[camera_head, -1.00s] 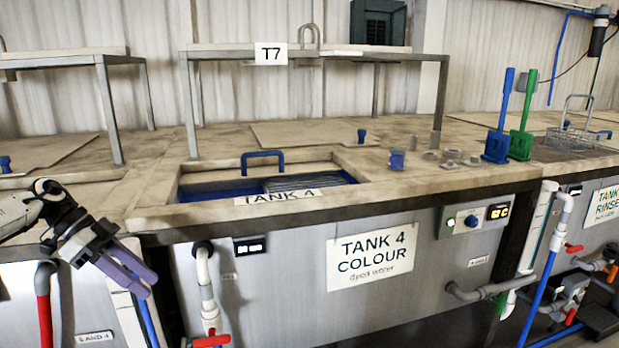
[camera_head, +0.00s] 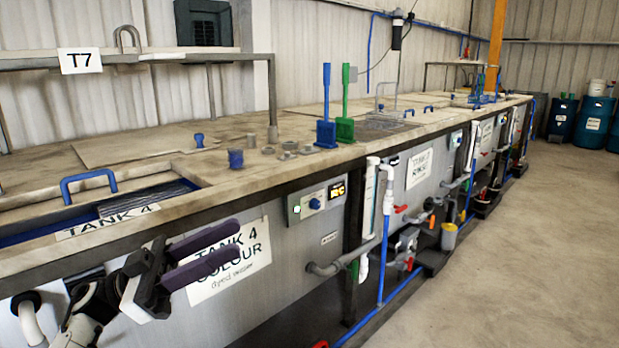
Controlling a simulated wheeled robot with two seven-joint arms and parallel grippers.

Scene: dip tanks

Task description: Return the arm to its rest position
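My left gripper (camera_head: 236,241) is in the lower left of the head view, in front of the Tank 4 front panel. Its two dark purple fingers point to the right and stand apart, with nothing between them. It covers part of the "TANK 4 COLOUR" sign (camera_head: 242,262). My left arm comes in from the lower left, and most of it is out of the picture. My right gripper is not in view.
Tank 4's blue handle (camera_head: 88,182) stands up at the left, beside the worktop's front edge. A blue tool (camera_head: 326,130) and a green tool (camera_head: 345,128) stand upright on the worktop. Pipes and valves stick out below. The floor (camera_head: 540,250) at the right is clear.

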